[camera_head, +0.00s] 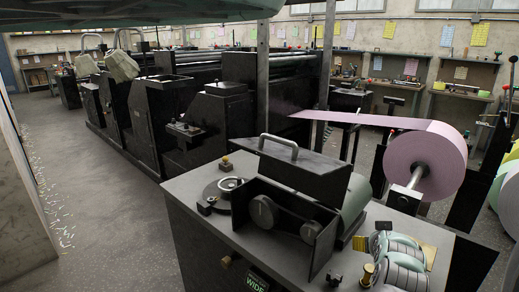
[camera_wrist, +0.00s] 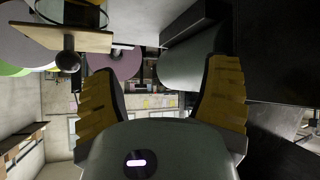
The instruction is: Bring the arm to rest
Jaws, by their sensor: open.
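My gripper (camera_wrist: 163,66) shows in the wrist view, which is upside down. Its two yellow, ridged fingers stand wide apart, with nothing between them. Behind the gap are a pink roll and a grey-green roller, both at a distance from the fingers.
A black machine with a handled cover (camera_head: 300,165) and a grey-green roller (camera_head: 357,197) stands on a grey bench (camera_head: 190,190). Beyond it, a pink roll (camera_head: 425,160) feeds a web leftward to dark presses (camera_head: 225,115). The floor (camera_head: 85,190) at left is clear.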

